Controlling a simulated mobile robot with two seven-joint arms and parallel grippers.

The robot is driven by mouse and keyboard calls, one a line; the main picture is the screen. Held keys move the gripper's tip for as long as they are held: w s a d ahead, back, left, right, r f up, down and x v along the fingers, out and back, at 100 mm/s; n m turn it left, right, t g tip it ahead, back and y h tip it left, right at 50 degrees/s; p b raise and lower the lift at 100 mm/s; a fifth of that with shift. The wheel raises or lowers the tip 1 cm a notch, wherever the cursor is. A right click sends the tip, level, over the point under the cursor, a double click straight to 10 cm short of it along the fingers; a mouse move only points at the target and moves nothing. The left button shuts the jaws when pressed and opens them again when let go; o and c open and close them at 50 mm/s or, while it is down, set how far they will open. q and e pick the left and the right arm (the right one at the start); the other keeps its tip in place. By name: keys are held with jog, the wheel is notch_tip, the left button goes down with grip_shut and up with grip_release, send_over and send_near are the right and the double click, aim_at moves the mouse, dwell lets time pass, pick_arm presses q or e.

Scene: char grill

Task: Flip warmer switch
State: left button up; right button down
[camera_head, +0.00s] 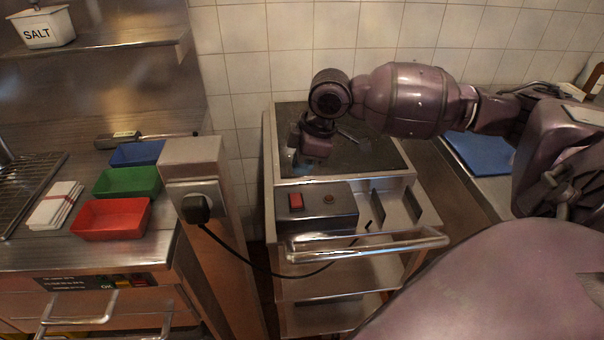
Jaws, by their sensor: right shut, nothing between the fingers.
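The warmer (350,145) is a steel cart with a dark top, in the middle of the head view. A dark control box (328,213) sits at its front, with a red switch (296,201) on the left and a small round reddish light or knob (328,199) beside it. I cannot tell the switch's position. My right gripper (297,163) points down over the dark top, just behind the control box and the red switch. It is shut and empty, and looks apart from the switch. My left gripper is out of view.
A steel handle bar (370,246) runs across the warmer's front. A black plug (196,208) and cable are on a post to the left. Red (110,219), green (128,182) and blue (137,153) trays stand on the left counter. A blue board (480,154) lies at right.

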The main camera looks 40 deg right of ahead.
jog(key=w+d+p+v, duration=0.1)
jog(key=v, duration=0.6)
jog(key=shift+r, duration=0.15)
jog(key=shift+w, duration=0.1)
dwell(0.3)
